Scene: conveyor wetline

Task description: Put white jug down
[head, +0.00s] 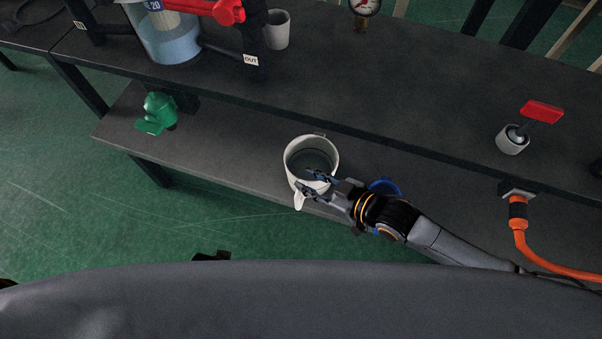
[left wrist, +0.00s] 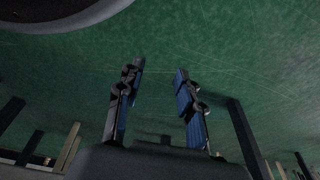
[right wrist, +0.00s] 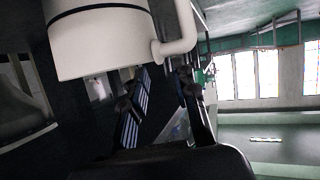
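The white jug (head: 290,172) appears upright on the lower grey shelf (head: 225,160), close to its front edge. Dark liquid or a dark interior shows inside it. Its handle (head: 299,201) points toward me. My right gripper (head: 310,182) is open at the jug's near side, with its fingertips close to the handle. In the right wrist view the jug (right wrist: 105,40) fills the upper left, with its handle (right wrist: 180,45) just beyond the fingertips; I cannot tell whether they touch. My left gripper (left wrist: 157,85) is open and empty over the green floor, outside the head view.
The upper bench (head: 400,95) runs behind the jug. It carries a clear filter housing (head: 170,45), a grey cup (head: 278,30) and a red-handled valve (head: 540,111). A green fitting (head: 158,112) is at left, a blue object (head: 385,187) behind my wrist, an orange hose (head: 530,255) at right.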

